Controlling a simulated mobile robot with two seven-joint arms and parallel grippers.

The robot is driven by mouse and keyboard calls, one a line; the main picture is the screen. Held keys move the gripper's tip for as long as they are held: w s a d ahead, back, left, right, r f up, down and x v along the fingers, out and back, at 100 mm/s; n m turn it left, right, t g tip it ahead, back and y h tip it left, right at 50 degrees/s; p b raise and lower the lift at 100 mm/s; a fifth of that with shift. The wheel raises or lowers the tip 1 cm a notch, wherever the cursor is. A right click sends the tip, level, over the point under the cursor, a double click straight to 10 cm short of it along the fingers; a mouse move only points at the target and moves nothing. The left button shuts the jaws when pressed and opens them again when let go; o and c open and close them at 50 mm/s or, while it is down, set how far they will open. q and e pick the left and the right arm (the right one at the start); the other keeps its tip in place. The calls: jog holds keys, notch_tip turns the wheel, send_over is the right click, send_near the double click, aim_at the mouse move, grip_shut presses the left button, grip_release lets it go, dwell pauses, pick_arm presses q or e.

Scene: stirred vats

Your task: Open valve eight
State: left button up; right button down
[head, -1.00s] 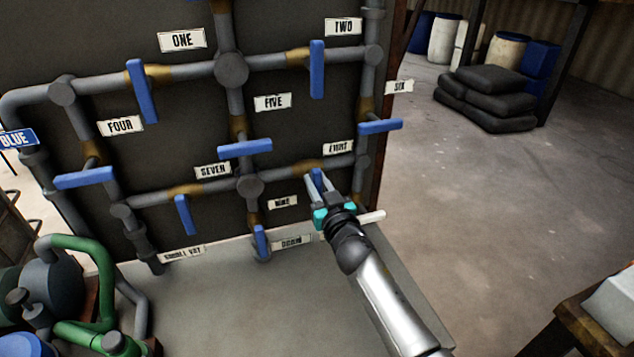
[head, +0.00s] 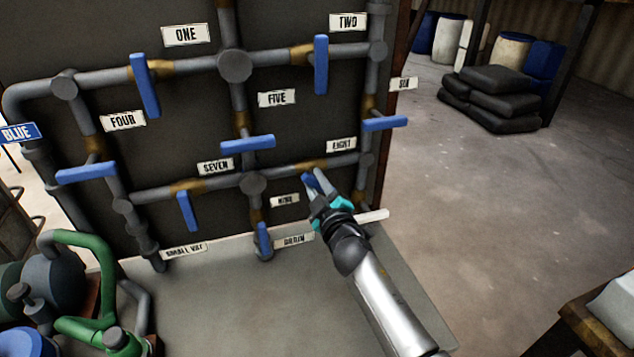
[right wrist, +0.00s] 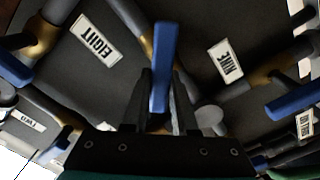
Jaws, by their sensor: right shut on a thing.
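The blue handle of valve eight (head: 309,182) sits below the EIGHT label (head: 341,145), on the lower pipe row of the dark panel. My right gripper (head: 316,186) is at this handle and shut on it. In the right wrist view the blue handle (right wrist: 162,65) stands between the two dark fingers (right wrist: 162,95), with the EIGHT label (right wrist: 95,40) to its left. In the head view the gripper hides part of the handle. My left gripper is not in view.
Green pipework (head: 75,240) stands at lower left. The floor at right is clear up to black sacks (head: 490,98).

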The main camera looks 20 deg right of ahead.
jog(key=n, duration=0.3)
jog(key=shift+a+f+n, duration=0.15)
jog(key=shift+f+n, duration=0.1)
jog(key=shift+n, duration=0.15)
jog(key=n, duration=0.3)
jog(key=n+b, duration=0.1)
jog(key=shift+f+n, duration=0.25)
jog(key=shift+n, duration=0.05)
jog(key=c, duration=0.7)
grip_release()
jog(key=shift+s, duration=0.1)
jog(key=s, duration=1.5)
jog(key=shift+d, duration=0.25)
